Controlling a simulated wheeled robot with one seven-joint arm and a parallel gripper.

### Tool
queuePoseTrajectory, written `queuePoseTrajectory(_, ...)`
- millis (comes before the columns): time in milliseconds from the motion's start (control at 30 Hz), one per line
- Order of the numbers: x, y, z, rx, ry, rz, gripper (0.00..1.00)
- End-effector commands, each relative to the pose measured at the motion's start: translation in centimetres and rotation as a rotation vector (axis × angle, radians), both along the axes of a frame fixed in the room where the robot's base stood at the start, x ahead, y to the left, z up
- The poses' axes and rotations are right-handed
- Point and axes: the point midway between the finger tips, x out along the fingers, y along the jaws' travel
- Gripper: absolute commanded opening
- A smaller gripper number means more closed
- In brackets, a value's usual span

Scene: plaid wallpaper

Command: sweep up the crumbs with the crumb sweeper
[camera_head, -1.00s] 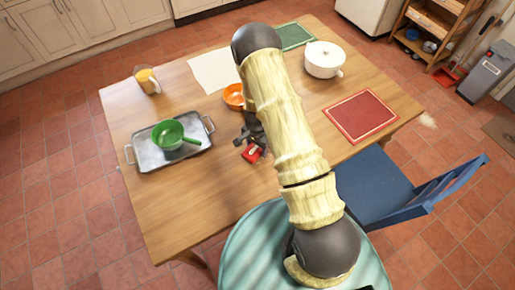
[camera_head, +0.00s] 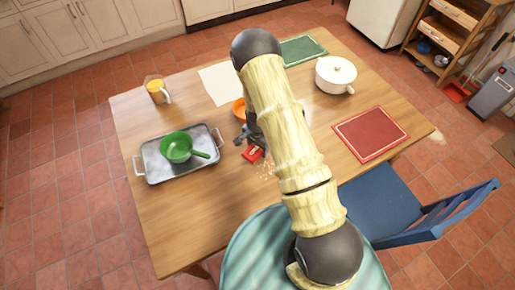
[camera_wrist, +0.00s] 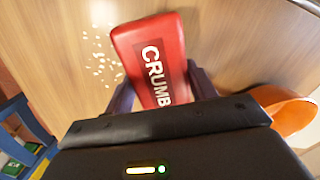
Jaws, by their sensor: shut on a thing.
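The red crumb sweeper (camera_wrist: 153,58), with white lettering that reads "CRUMB", is held between the dark fingers of my gripper (camera_wrist: 163,92) in the wrist view. The sweeper also shows as a small red shape (camera_head: 252,153) in the head view, at the middle of the table. My gripper (camera_head: 248,138) is shut on it there, partly hidden by my arm. The pale crumbs (camera_wrist: 103,62) lie scattered on the wood just left of the sweeper in the wrist view. In the head view the crumbs (camera_head: 267,170) lie just below the sweeper, partly hidden by my arm.
An orange bowl (camera_head: 239,108) stands close behind my gripper. A metal tray (camera_head: 152,165) with a green pan (camera_head: 176,146) is on the left. A mug (camera_head: 157,92), a white pot (camera_head: 335,74) and a red mat (camera_head: 369,135) are also on the table. A blue chair (camera_head: 385,205) is at the near right.

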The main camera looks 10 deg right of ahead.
Motion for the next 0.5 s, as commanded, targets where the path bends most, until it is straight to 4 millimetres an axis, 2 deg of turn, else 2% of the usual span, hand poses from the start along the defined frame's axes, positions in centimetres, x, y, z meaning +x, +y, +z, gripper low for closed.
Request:
queuePoseTrajectory(33,0.0,0.0,0.9,0.001,-0.001,-0.001,0.31)
queuePoseTrajectory(500,0.0,-0.2,4.7,-0.001,0.001,-0.003,0.31)
